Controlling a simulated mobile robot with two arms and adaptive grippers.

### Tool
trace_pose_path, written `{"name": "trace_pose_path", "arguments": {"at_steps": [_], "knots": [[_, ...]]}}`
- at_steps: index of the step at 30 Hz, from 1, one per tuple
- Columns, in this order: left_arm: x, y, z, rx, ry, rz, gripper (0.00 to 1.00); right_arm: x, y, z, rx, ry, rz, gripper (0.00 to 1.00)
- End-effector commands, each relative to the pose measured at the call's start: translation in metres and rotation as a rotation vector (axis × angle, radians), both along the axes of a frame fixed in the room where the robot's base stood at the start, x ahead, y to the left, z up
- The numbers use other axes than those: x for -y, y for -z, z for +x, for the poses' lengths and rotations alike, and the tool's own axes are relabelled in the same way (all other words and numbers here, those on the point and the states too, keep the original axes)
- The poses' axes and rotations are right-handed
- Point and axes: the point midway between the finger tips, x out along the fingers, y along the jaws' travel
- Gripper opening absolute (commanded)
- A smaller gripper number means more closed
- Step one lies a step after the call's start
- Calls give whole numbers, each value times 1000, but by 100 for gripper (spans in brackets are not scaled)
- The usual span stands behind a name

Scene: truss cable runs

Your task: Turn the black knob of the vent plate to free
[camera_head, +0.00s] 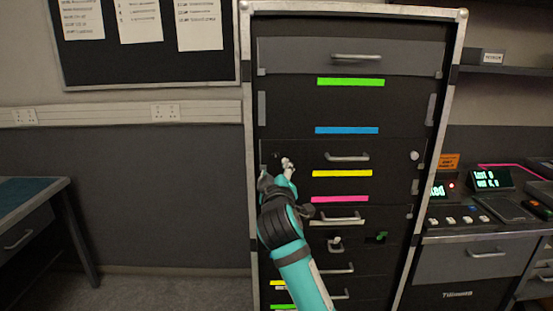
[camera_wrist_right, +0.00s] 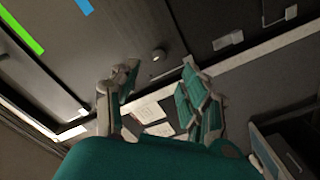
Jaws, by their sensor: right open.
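My right gripper (camera_head: 288,163) is in front of the left part of the black cabinet's middle panel, its arm coming up from below. Its fingers are spread apart and empty in the right wrist view (camera_wrist_right: 160,88). A small dark spot (camera_head: 277,156) shows on the panel beside the fingertips; I cannot tell whether it is the black knob. A pale round knob (camera_head: 414,155) sits at the right of the same panel. In the wrist view a small round knob (camera_wrist_right: 158,54) shows beyond the fingers, apart from them. I cannot make out which panel is the vent plate. My left gripper is not in view.
The tall cabinet (camera_head: 249,60) has several metal handles and coloured strips, such as a green strip (camera_head: 350,82). A handle (camera_head: 347,156) is right of my gripper. A desk (camera_head: 32,195) stands at left, a console (camera_head: 480,205) at right.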

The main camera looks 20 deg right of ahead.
Motion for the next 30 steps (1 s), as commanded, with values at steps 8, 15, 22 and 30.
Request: {"name": "trace_pose_path", "arguments": {"at_steps": [8,15,22,30], "knots": [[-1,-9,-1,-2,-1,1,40,15,-1,52,-2,0,-1,45],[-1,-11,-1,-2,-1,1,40,21,0,72,1,-1,0,45],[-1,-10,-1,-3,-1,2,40,21,1,74,-1,-1,0,45],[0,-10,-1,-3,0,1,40,21,1,74,-1,-1,0,21]]}}
